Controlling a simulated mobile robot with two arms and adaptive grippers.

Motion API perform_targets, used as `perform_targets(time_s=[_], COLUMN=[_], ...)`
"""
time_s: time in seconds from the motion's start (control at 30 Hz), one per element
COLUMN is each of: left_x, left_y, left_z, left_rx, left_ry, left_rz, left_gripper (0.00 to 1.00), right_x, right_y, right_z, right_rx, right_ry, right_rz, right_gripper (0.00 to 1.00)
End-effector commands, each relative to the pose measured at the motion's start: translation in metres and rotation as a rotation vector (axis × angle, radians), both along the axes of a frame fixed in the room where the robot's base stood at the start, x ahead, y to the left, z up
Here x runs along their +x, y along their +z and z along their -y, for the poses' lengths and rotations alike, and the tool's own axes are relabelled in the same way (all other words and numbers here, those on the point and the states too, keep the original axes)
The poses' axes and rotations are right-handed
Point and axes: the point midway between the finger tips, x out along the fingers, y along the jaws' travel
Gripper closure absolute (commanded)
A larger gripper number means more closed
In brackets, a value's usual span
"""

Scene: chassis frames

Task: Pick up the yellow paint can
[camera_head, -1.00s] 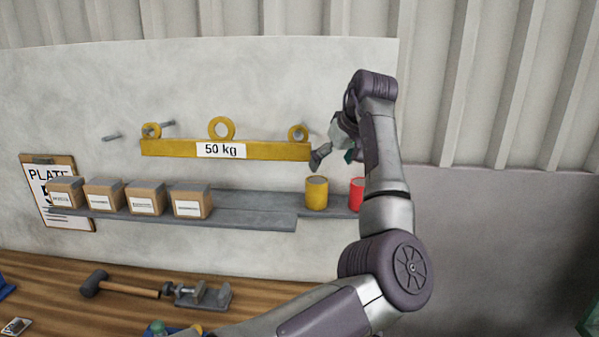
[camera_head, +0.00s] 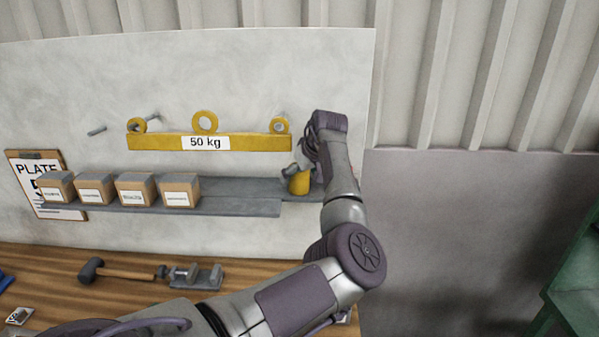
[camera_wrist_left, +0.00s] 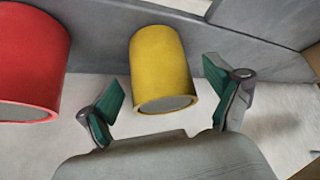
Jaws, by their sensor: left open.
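The yellow paint can (camera_head: 299,183) stands on the grey wall shelf, at its right part, in the head view. My left gripper (camera_head: 299,170) is at the can and hides part of it. In the left wrist view the yellow can (camera_wrist_left: 161,65) shows between the two green-padded fingers of my open left gripper (camera_wrist_left: 168,103). A gap shows on both sides of the can, and I see no finger closed on it. My right gripper is not in view.
A red can (camera_wrist_left: 30,60) stands beside the yellow one; my arm hides it in the head view. Several boxes (camera_head: 135,188) sit on the shelf (camera_head: 240,208) to the left. A yellow 50 kg bar (camera_head: 160,141) is on the wall above. A hammer (camera_head: 125,274) lies on the workbench.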

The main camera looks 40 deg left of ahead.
Motion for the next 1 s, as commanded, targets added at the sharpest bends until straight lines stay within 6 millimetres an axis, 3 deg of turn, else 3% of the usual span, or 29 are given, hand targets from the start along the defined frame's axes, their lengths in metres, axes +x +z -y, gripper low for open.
perform_targets(time_s=[0.33,0.77,1.0], left_x=[0.001,0.0009,0.0009], left_y=[-0.0083,-0.008,-0.0072], left_z=[-0.0047,-0.0045,-0.005], left_rx=[0.001,0.0,0.002], left_ry=[0.0,0.0,0.001], left_rz=[0.0,0.0,0.001], left_gripper=[0.11,0.83,0.85], right_x=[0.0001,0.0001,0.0], right_y=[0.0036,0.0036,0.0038], right_z=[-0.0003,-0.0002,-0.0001], right_rx=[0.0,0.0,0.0], right_ry=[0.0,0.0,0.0], right_rz=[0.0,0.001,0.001], right_gripper=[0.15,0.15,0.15])
